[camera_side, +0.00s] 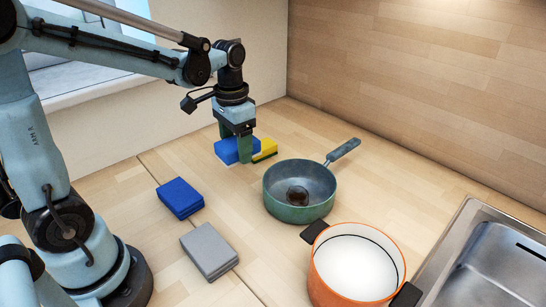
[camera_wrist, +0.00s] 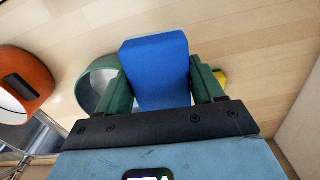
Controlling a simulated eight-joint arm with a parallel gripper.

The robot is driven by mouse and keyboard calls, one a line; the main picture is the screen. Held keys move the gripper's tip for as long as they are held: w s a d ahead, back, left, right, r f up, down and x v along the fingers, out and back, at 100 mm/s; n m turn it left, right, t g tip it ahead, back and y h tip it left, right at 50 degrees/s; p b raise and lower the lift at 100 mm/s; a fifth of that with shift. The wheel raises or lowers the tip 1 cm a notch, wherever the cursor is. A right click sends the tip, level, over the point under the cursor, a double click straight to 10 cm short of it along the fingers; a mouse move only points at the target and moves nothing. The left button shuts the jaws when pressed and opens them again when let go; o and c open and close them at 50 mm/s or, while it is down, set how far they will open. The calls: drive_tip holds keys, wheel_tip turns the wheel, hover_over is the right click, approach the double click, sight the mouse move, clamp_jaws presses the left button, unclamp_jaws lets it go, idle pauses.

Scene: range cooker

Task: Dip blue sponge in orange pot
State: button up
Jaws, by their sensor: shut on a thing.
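A blue sponge (camera_side: 227,151) is between the green fingers of my gripper (camera_side: 244,152), near the back wall left of the green pan. In the wrist view the blue sponge (camera_wrist: 157,70) fills the space between both fingers (camera_wrist: 160,88), which are shut on it. I cannot tell whether it is lifted off the counter. The orange pot (camera_side: 318,268) stands at the front right with white contents and dark handles. Part of the orange pot also shows at the left of the wrist view (camera_wrist: 38,72).
A green saucepan (camera_side: 288,213) stands between my gripper and the orange pot. A yellow sponge (camera_side: 267,148) lies just right of my gripper. A dark blue sponge stack (camera_side: 180,197) and a grey one (camera_side: 209,250) lie on the counter. A metal sink (camera_side: 490,262) is at right.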

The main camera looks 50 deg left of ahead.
drive_tip(key=o, duration=0.5)
drive_tip(key=c, duration=0.4)
drive_tip(key=shift+d, duration=0.1)
drive_tip(key=shift+c, duration=0.2)
drive_tip(key=w+d+r, duration=0.2)
drive_tip(key=w+d, duration=0.1)
drive_tip(key=d, duration=1.2)
drive_tip(key=s+d+r, duration=0.1)
drive_tip(key=s+d, duration=0.1)
drive_tip(key=d, duration=0.7)
drive_tip(key=s+d+r, duration=0.1)
drive_tip(key=s+d, duration=0.2)
drive_tip(key=d, duration=0.6)
drive_tip(key=shift+w+d+f, duration=0.1)
drive_tip(key=shift+d+f, duration=0.05)
drive_tip(key=shift+f, duration=2.4)
drive_tip(key=shift+d+f, duration=0.1)
drive_tip(key=shift+f, duration=2.4)
